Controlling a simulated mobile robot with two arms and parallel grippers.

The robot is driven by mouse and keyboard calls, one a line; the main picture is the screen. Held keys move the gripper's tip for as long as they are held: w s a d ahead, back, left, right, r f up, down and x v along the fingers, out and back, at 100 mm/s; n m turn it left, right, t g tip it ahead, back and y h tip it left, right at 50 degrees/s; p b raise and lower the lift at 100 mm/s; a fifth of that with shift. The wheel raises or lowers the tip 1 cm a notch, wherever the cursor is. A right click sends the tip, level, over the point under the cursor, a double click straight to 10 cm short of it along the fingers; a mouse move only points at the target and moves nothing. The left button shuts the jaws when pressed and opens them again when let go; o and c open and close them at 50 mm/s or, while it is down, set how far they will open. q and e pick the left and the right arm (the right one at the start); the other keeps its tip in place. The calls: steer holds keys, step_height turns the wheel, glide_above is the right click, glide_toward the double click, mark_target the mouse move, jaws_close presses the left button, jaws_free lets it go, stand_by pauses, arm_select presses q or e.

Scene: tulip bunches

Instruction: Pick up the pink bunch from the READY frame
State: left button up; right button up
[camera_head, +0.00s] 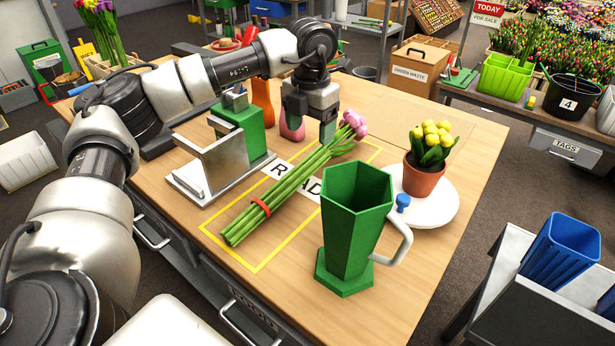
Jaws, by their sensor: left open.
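The pink bunch (290,188) lies diagonally in the READY frame (215,238), a yellow outline on the wooden table. Its pink heads point to the back right, its green stems to the front left, with a red band (261,207) near the cut ends. The bunch covers part of the frame's lettering. My left gripper (311,127) is open and empty, with its fingers pointing down near the head end of the bunch. Whether a finger touches the bunch cannot be told. My right gripper is not in view.
A tall green jug (352,225) stands at the frame's right front. Behind it a potted yellow plant (425,160) sits on a white plate (447,205). A metal stand (205,170), green box (240,122), orange vase (262,100) and pink object (291,130) stand left and behind.

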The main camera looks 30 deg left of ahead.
mark_target(310, 156)
arm_select(q)
step_height(310, 156, down, 4)
steer(key=shift+f, duration=0.25)
step_height(310, 156, down, 4)
steer(key=shift+s+f+b, duration=0.1)
steer(key=shift+s+b, duration=0.05)
steer(key=shift+b, duration=0.2)
steer(key=shift+f, duration=0.55)
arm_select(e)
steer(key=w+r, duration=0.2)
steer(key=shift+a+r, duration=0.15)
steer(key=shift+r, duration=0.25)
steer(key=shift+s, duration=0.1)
arm_select(q)
steer(key=shift+r, duration=0.1)
steer(key=c, duration=1.2)
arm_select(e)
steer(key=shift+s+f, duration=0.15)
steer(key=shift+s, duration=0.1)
